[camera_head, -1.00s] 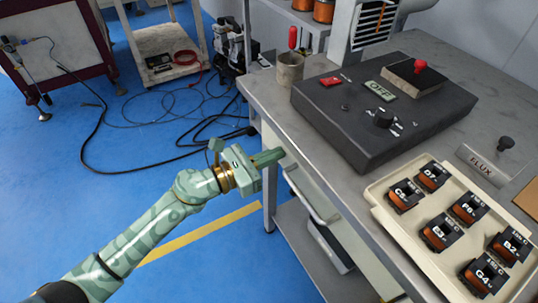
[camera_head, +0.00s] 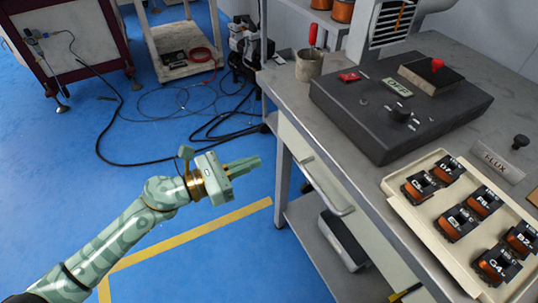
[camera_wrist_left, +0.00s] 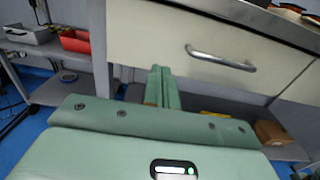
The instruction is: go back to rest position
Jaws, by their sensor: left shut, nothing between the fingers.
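My left gripper (camera_head: 245,166) is pale green and shut, with nothing between its fingers. In the head view it hangs over the blue floor, left of the bench and apart from it. In the left wrist view the shut fingers (camera_wrist_left: 162,86) point toward the bench's drawer front (camera_wrist_left: 205,45) and the space under it. My right gripper is not in view.
The grey bench (camera_head: 290,95) holds a black control box (camera_head: 400,110), a cup (camera_head: 309,65) and a cream tray (camera_head: 408,208) of several orange coils. A drawer handle (camera_head: 325,190) sticks out on the bench's near side. Cables lie on the floor (camera_head: 60,190), which is otherwise open at left.

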